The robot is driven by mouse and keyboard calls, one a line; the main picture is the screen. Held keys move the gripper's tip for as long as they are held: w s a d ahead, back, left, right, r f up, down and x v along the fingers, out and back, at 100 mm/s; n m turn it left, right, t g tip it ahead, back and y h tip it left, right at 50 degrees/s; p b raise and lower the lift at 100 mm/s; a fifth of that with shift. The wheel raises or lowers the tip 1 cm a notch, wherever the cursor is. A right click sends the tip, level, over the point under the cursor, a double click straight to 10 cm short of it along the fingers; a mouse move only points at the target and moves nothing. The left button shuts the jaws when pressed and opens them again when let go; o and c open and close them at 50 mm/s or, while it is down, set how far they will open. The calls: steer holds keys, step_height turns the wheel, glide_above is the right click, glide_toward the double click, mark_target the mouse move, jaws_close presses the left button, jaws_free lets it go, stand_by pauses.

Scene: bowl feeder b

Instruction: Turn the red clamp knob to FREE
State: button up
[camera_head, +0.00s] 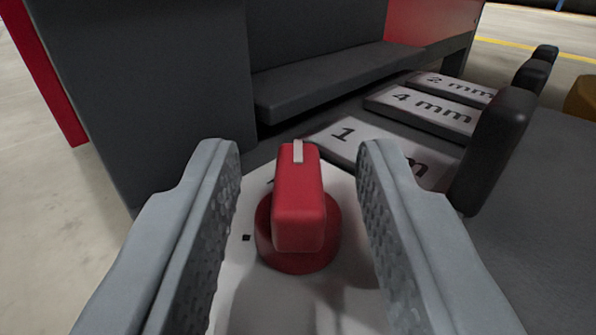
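The red clamp knob (300,205) stands in the middle of the camera_head view, on a pale plate (342,275). It has a round red base and a raised bar grip with a white pointer line at its far end. The line points away from me, towards the top of the picture. My gripper (299,155) is open, with one grey finger on each side of the knob. Gaps show between the knob and both fingers. A small black mark is on the plate left of the knob. The FREE label cannot be read; the fingers and knob hide part of the plate.
Plates marked 1 mm (345,140), 4 mm (425,108) and 2 mm (450,86) lie beyond and to the right. Black upright handles (495,150) stand beside them, close to my right finger. A dark grey housing (145,90) rises at the back left. Open floor shows at far left.

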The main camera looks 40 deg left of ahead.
steer(key=shift+c, duration=0.4)
jaws_close()
steer(key=shift+d+n+g+y, duration=0.1)
steer(key=shift+n+g+y, duration=0.2)
steer(key=shift+g, duration=0.1)
steer(key=shift+w+n+g+y, duration=0.15)
steer(key=shift+n+g+y, duration=0.45)
steer(key=shift+g, duration=0.1)
steer(key=n+g+y, duration=0.1)
steer(key=g, duration=0.1)
steer(key=n+g+y, duration=0.1)
steer(key=n+g, duration=0.2)
steer(key=g, duration=0.1)
steer(key=shift+w+d+y, duration=0.15)
steer(key=shift+w+y, duration=0.1)
steer(key=shift+y, duration=0.15)
steer(key=n+g, duration=0.2)
steer(key=g, duration=0.1)
steer(key=n+g, duration=0.2)
steer(key=g, duration=0.1)
steer(key=n+g, duration=0.2)
steer(key=g, duration=0.1)
steer(key=shift+w, duration=0.35)
steer(key=shift+g, duration=0.3)
